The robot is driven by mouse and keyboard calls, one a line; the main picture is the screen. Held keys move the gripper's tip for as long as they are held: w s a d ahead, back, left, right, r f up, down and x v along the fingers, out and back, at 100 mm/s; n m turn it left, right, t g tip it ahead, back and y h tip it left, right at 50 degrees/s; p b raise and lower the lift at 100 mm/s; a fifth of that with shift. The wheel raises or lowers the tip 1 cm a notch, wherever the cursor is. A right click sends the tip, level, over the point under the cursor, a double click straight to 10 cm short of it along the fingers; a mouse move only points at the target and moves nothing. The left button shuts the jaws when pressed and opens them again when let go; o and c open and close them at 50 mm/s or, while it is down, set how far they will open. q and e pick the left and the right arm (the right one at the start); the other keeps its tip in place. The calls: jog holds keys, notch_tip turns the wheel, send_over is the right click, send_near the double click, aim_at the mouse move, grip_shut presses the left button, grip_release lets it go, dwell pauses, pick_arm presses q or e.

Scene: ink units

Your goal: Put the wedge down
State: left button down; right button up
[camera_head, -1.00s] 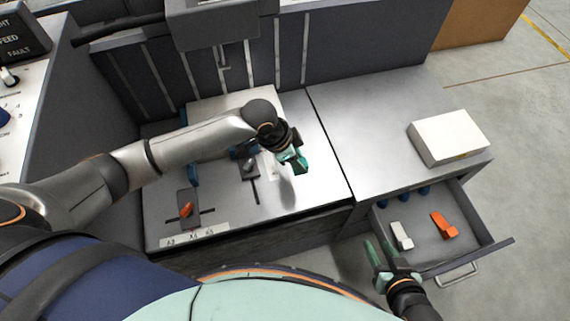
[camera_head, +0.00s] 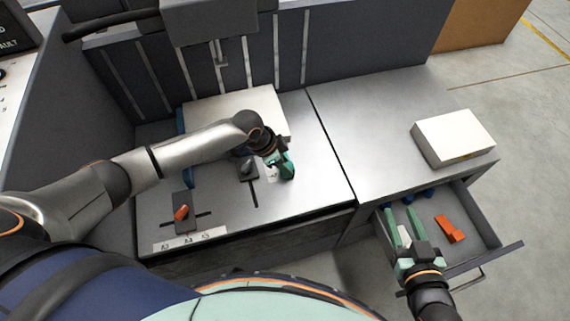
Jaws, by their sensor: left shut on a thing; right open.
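My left gripper (camera_head: 284,168) is shut, low over the steel worktop (camera_head: 315,185), just right of a grey knob (camera_head: 248,168). What it holds, taken to be the wedge, is hidden by the fingers, and I cannot tell whether it touches the worktop. My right gripper (camera_head: 398,225) is open over the drawer (camera_head: 480,230) at the lower right. A white piece (camera_head: 404,236) shows between its fingers, and I see no grip on it. An orange piece (camera_head: 450,228) lies in the drawer to the right.
A white box (camera_head: 453,138) stands on the right-hand top. An orange lever (camera_head: 181,213) sits in a slotted plate at the left of the worktop. A pale slab (camera_head: 240,105) lies at the back, near the arm. The worktop right of my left gripper is clear.

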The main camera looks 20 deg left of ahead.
pick_arm(q)
jog(key=shift+f, duration=0.15)
pick_arm(e)
jog(key=shift+w+r, duration=0.1)
jog(key=shift+r, duration=0.1)
pick_arm(q)
jog(key=c, duration=0.5)
grip_release()
jog(key=shift+c, duration=0.2)
